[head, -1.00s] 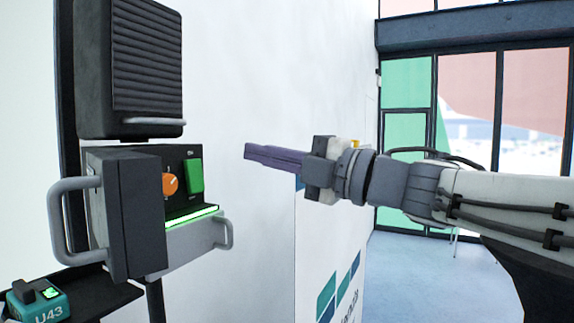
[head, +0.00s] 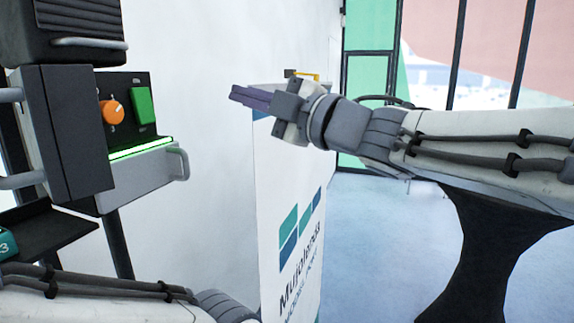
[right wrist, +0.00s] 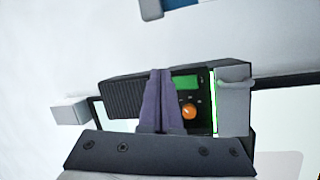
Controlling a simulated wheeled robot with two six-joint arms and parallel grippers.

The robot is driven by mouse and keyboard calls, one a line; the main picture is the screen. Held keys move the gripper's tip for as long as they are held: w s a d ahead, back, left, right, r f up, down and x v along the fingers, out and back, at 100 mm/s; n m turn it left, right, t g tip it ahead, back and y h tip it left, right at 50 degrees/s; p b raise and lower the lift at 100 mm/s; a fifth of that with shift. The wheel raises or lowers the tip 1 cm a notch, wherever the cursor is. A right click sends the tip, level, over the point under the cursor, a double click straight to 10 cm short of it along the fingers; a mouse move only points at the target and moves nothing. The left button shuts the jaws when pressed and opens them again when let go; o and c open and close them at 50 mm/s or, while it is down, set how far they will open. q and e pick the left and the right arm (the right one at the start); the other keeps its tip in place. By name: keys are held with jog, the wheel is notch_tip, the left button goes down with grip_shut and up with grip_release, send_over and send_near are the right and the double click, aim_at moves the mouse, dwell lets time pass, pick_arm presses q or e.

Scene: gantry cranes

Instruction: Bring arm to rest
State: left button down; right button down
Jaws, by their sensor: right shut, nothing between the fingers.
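My right gripper (head: 248,97) is shut and empty. It points left in the head view, in the air right of the control box and apart from it. In the right wrist view its purple fingers (right wrist: 158,100) lie together, in line with the box behind them. My left arm (head: 120,295) shows at the lower left of the head view; its gripper is out of the frame. The control box (head: 70,130) has an orange knob (head: 112,112), a green button (head: 142,106) and a lit green strip (head: 140,148).
A white panel with lettering (head: 290,190) stands below and behind my right gripper. A ribbed dark unit (head: 65,30) is above the control box. A teal device (head: 5,245) sits on a dark shelf (head: 45,232) at the far left.

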notch_tip(320, 180, down, 12)
jog(key=w+d+m+t+h, duration=0.25)
jog(key=m+h, duration=0.35)
jog(key=m, duration=0.3)
jog(key=s+d+f+m+g+h+b, duration=0.1)
jog(key=s+d+f+m+g+h, duration=0.15)
jog(key=f, duration=0.65)
jog(key=s+d+f+m+g+h+b, duration=0.1)
jog(key=s+d+f+m+g+h, duration=0.15)
jog(key=f, duration=0.65)
jog(key=s+d+f+m+g+h, duration=0.2)
jog(key=s+f+g, duration=0.2)
jog(key=s+f, duration=0.3)
jog(key=s+d+f+m+g+h, duration=0.1)
jog(key=s+f+g, duration=0.4)
jog(key=s, duration=0.9)
notch_tip(320, 180, down, 3)
jog(key=shift+s+d+r+m+h+b, duration=0.15)
jog(key=shift+d+m+h+b, duration=0.25)
jog(key=shift+d+h, duration=0.3)
